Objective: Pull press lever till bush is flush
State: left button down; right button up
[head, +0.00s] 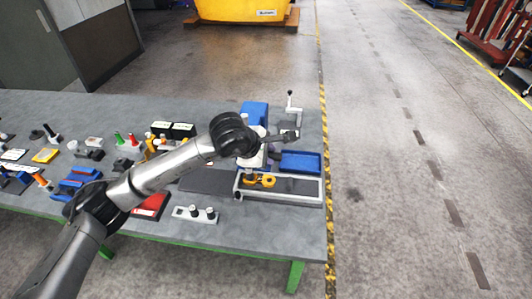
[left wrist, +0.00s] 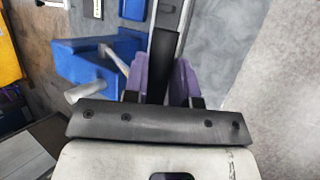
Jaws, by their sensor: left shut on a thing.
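The blue press (head: 255,113) stands near the right end of the bench, partly behind my left arm. In the left wrist view its blue body (left wrist: 85,62) is left of the fingers, with a silver rod (left wrist: 116,60) slanting beside it. My left gripper (head: 290,135) is at the press's right side. My right gripper is not in view.
An upright grey crank (head: 290,100) is at the bench's back right. Small parts crowd the left.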

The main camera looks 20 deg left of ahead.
pick_arm(q)
jog(key=shift+s+f, duration=0.2)
jog(key=shift+f, duration=0.55)
jog(key=c, duration=1.3)
grip_release()
jog(key=o, duration=0.4)
jog(key=shift+s+d, duration=0.1)
jog(key=shift+r, duration=0.1)
jog(key=shift+r, duration=0.1)
jog(key=shift+b+v, duration=0.95)
jog(key=shift+v, duration=5.9)
jog(key=shift+r, duration=0.15)
